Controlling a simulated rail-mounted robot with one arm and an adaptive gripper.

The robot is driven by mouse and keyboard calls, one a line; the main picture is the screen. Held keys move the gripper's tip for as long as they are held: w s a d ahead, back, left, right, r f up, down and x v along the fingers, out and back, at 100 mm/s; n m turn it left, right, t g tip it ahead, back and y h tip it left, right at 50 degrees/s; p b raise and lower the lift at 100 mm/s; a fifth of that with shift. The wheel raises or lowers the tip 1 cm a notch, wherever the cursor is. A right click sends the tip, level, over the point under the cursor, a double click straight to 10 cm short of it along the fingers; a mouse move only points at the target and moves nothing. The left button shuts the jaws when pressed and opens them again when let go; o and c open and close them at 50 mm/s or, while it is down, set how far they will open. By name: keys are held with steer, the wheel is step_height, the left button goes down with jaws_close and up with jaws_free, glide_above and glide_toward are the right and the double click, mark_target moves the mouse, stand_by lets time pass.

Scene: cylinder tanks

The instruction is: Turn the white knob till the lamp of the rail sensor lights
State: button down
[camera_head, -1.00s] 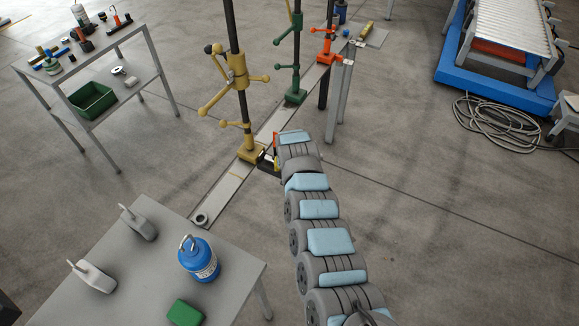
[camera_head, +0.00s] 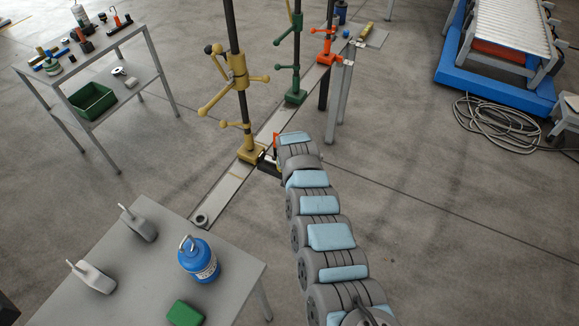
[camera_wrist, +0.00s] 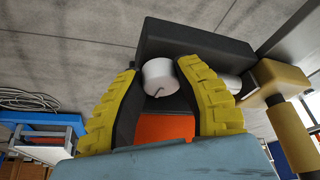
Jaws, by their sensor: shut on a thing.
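The white knob (camera_wrist: 160,77) sits on the face of a black box (camera_wrist: 195,48) in the wrist view. A small dark mark shows on the knob's face. My gripper (camera_wrist: 157,71) has its two yellow ribbed fingers around the knob, one on each side, and is shut on it. In the head view the black box (camera_head: 268,167) shows only in part beside the yellow stand's base, next to the rail (camera_head: 222,190). My arm hides the knob and most of the gripper there. I see no lit lamp; I cannot tell where the lamp is.
The yellow stand (camera_head: 238,72) with its handles rises close to the left of my gripper. Green (camera_head: 295,92) and orange (camera_head: 326,58) stands are farther along the rail. A grey table (camera_head: 150,265) is in front.

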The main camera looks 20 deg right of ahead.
steer(key=shift+a+f, duration=0.1)
steer(key=shift+m, duration=0.6)
steer(key=shift+f+m+h+b, duration=0.2)
steer(key=shift+m+h+b, duration=0.3)
steer(key=shift+m+b, duration=0.25)
steer(key=shift+w+a+m+g+b, duration=0.1)
steer(key=shift+m+g+b, duration=0.2)
steer(key=shift+m+b, duration=0.45)
steer(key=shift+r+h+b, duration=0.1)
steer(key=shift+h+b, duration=0.2)
steer(key=shift+b, duration=0.05)
steer(key=c, duration=0.7)
jaws_free()
steer(key=shift+r, duration=0.1)
